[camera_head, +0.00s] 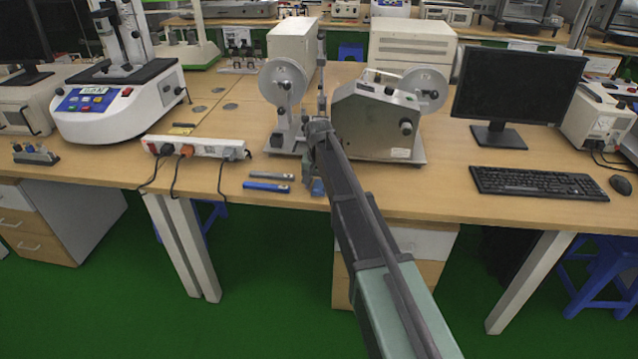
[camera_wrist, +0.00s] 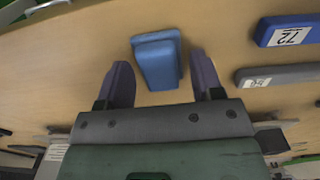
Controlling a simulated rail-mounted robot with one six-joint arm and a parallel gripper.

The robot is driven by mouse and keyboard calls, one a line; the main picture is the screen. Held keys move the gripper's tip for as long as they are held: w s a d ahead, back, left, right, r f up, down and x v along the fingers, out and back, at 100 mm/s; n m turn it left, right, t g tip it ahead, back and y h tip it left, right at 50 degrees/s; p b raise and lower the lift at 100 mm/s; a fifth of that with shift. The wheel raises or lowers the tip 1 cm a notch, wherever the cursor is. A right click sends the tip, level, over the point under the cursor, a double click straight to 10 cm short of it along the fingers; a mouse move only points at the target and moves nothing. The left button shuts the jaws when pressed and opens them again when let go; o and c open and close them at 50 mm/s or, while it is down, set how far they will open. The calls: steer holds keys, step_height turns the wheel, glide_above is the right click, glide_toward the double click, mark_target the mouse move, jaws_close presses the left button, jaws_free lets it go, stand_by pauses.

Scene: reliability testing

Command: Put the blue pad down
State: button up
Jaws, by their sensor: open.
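The blue pad (camera_wrist: 157,60) is a small blue block with a wider top end, seen in the wrist view over the wooden table. My gripper (camera_wrist: 160,72) is open, with one dark finger on each side of the pad. A narrow gap shows between the pad and each finger. Whether the pad's underside rests fully on the table cannot be told. In the head view my gripper (camera_head: 316,168) is low at the table's front edge, and my arm hides most of that spot; a small bluish patch shows there.
A blue bar (camera_head: 268,187) and a grey bar (camera_head: 271,176) lie left of my gripper. A power strip (camera_head: 195,148) lies farther left. A metal machine with reels (camera_head: 370,122) stands just right. The keyboard (camera_head: 538,182) is far right. Bare table lies around the bars.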

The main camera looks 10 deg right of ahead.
mark_target(319, 184)
steer(key=shift+r, duration=0.1)
step_height(319, 184, up, 12)
steer(key=r+p, duration=0.1)
steer(key=p, duration=1.2)
steer(key=s+r+n+p, duration=0.1)
steer(key=s+n, duration=0.2)
steer(key=s, duration=2.8)
steer(key=shift+s+r+n+p, duration=0.2)
steer(key=shift+s+n+p, duration=0.1)
steer(key=shift+n, duration=0.1)
